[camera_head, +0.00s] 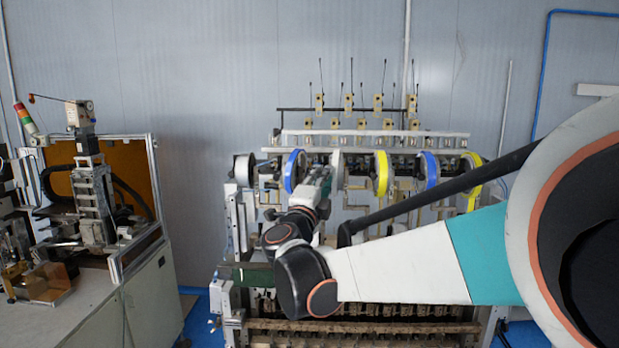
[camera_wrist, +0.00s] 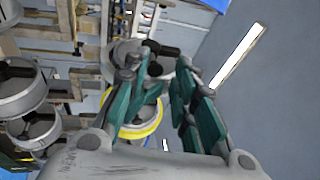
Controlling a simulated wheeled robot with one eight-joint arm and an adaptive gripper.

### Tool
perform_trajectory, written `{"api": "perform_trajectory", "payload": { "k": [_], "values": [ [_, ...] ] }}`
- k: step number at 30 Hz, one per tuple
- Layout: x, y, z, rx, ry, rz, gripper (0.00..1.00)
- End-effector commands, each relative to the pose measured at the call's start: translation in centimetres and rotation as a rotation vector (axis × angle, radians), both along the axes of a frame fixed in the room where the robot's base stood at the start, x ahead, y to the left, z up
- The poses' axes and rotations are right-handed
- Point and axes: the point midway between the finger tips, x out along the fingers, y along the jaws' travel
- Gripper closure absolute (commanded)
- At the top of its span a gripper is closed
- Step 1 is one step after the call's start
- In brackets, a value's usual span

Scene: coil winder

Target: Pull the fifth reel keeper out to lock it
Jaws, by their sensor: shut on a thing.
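A row of reels hangs on the coil winder: a white reel (camera_head: 242,171) at far left, a blue reel (camera_head: 291,171), a white reel (camera_head: 337,168), a yellow reel (camera_head: 381,173), another blue reel (camera_head: 430,170) and a yellow reel at far right. My gripper (camera_head: 321,178) is in front of the row, near the left blue and middle white reels. In the wrist view my gripper (camera_wrist: 164,66) has its green fingers closed around a dark reel keeper (camera_wrist: 163,50) at the centre of a pale reel. The fingers partly hide the keeper. I cannot tell its lock position.
The wrist view shows a yellow-rimmed reel (camera_wrist: 140,129) behind the fingers and grey reels (camera_wrist: 22,95) at left. Thin upright rods (camera_head: 351,85) stand above the winder. A bench with another machine (camera_head: 95,195) stands at left, with a floor gap between.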

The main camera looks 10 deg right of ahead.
Motion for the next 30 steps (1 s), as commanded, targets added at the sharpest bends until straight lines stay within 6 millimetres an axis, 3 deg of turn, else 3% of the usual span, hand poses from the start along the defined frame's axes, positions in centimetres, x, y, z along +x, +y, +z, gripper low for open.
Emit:
{"api": "perform_trajectory", "payload": {
  "k": [8,25,29,30],
  "values": [
    [-0.6,0.2,0.0,0.001,0.001,-0.001,1.00],
    [-1.6,0.4,0.0,-0.001,-0.001,-0.003,1.00],
    [-1.6,0.3,0.0,0.000,0.000,-0.004,0.72],
    [-1.6,0.3,0.0,0.001,-0.001,-0.004,0.71]
  ]
}}
